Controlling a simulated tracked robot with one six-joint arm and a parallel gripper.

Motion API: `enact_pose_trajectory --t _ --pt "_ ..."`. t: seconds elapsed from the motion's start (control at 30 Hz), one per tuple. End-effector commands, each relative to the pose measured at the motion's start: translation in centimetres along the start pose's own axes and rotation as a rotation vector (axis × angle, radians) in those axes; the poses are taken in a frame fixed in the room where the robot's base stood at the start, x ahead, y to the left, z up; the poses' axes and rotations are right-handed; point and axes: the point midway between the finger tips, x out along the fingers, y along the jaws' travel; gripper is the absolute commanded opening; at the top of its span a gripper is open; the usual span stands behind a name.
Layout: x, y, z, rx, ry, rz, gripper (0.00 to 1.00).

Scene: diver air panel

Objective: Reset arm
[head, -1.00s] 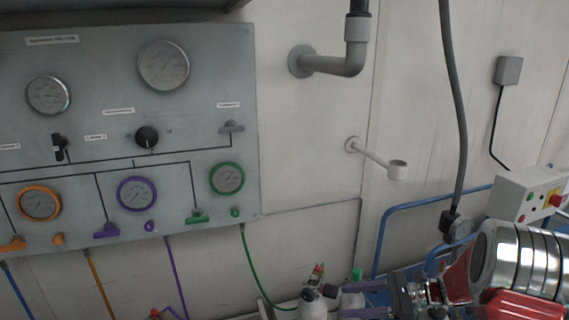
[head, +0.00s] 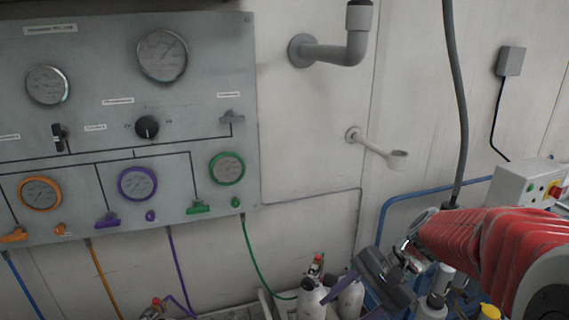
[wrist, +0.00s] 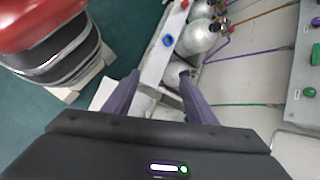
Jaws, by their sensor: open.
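My arm reaches in from the right edge of the head view, with its red bellows sleeve in front. My gripper (head: 372,290) is at the lower right of the head view, below and to the right of the panel. In the wrist view its two purple-grey fingers (wrist: 152,95) stand well apart with nothing between them. The grey air panel (head: 100,185) with its gauges fills the left of the head view. My gripper is apart from it.
White cylinders (head: 312,300) stand close behind and left of my gripper; they also show in the wrist view (wrist: 198,38). A blue rail (head: 400,200), a hanging grey hose (head: 455,100) and a white control box (head: 522,185) are near my arm.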

Motion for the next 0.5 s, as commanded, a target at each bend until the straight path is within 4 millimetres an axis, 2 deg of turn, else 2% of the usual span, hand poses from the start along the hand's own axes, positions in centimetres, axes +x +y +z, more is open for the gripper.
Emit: enact_pose_trajectory --t 0.2,0.5 --pt "-1.2 1.5 2.6 -0.171 0.120 0.072 0.51" --pt "-2.9 3.8 5.1 -0.403 0.286 0.166 0.51"
